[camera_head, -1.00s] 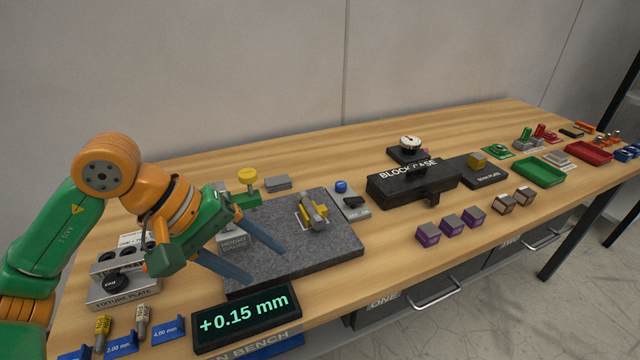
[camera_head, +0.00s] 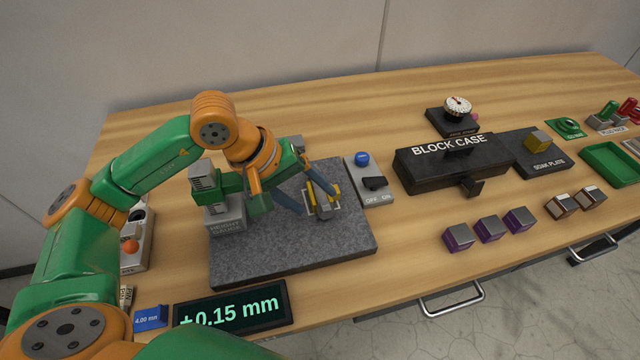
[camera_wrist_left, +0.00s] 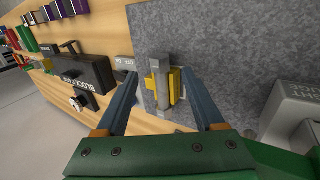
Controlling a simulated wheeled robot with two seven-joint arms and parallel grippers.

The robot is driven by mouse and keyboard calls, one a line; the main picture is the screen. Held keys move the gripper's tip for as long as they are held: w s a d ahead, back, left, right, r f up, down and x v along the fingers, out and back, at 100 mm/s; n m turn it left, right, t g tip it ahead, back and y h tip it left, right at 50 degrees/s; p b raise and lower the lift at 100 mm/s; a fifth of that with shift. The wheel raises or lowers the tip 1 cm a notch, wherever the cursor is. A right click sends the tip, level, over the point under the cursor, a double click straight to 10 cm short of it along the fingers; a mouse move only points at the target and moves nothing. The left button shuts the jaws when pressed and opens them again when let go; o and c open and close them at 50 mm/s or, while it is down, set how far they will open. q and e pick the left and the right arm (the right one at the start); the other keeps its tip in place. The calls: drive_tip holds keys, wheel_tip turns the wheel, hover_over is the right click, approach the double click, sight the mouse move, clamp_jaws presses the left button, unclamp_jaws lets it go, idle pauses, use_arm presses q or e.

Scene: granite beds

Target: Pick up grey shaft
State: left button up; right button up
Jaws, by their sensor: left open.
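The grey shaft (camera_wrist_left: 159,82) lies by a yellow holder (camera_wrist_left: 176,88) on the granite plate (camera_wrist_left: 215,50). In the head view the shaft is mostly hidden behind my fingers; a grey end (camera_head: 323,213) shows. My left gripper (camera_head: 318,204) is open over the plate, its blue fingers slanting down to the shaft. In the left wrist view the fingers (camera_wrist_left: 160,74) stand apart, one to each side of the shaft and holder. I cannot tell whether they touch either. My right gripper is not in view.
A height gauge (camera_head: 224,215) stands at the plate's left. A switch box (camera_head: 370,184) sits at its right, and a black block case (camera_head: 455,164) farther right. A readout (camera_head: 235,309) showing +0.15 mm is in front. Purple blocks (camera_head: 488,229) line the front right.

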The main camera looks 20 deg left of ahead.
sight(322, 205)
use_arm(q)
drive_tip(key=x, duration=0.3)
drive_tip(key=shift+d+f+p, duration=0.2)
drive_tip(key=shift+f+p, duration=0.15)
clamp_jaws()
drive_tip(key=shift+w+r, duration=0.1)
idle(0.9)
